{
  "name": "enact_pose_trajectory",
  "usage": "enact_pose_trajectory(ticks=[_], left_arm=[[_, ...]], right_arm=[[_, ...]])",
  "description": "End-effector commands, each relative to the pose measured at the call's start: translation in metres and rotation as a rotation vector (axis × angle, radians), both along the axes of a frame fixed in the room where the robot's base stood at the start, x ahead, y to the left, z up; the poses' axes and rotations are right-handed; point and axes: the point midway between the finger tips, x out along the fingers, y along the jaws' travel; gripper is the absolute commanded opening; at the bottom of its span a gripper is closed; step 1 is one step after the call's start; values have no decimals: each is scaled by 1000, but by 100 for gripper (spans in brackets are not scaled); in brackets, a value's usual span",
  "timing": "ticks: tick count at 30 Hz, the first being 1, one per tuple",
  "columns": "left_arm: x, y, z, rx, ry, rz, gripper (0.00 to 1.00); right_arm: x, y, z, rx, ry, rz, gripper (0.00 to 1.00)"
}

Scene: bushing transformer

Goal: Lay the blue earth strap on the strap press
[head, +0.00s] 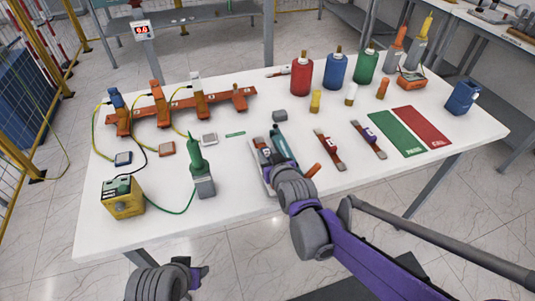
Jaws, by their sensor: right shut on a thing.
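A strap with brown ends and a bluish middle block (266,153), seemingly the blue earth strap, lies at my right gripper (274,162). That gripper is shut on it, with its fingers partly hidden by the wrist. The pale base of what looks like the strap press (257,178) shows under and beside the gripper, mostly covered. A teal part (277,139) rises beside the strap. I cannot tell whether the strap touches the press. My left gripper (198,277) is low in front of the table, its jaws unclear and nothing visible in it.
A red-block strap (330,149) and a purple-block strap (369,139) lie to the right. Green (398,134) and red (422,127) mats are beyond. A green-topped bushing (202,178) and yellow box (123,197) stand left. Coloured bottles (336,71) line the back.

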Motion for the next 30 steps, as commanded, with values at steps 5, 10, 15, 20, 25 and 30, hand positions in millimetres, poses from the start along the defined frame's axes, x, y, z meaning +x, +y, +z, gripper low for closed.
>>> enact_pose_trajectory(ticks=[5, 10, 15, 20, 25, 30], left_arm=[[0, 0, 0, 0, 0, 0, 50], [0, 0, 0, 0, 0, 0, 50], [0, 0, 0, 0, 0, 0, 50], [0, 0, -2, 0, 1, 0, 50], [-1, 0, -4, 0, 1, 0, 50], [-1, 0, -3, 0, 1, 0, 50]], right_arm=[[0, 0, 0, 0, 0, 0, 0], [0, 0, 0, 0, 0, 0, 0], [0, 0, 0, 0, 0, 0, 0], [0, 0, -2, 0, 0, 0, 0], [0, 0, -4, 0, 0, 0, 0], [0, 0, -4, 0, 0, 0, 56]])
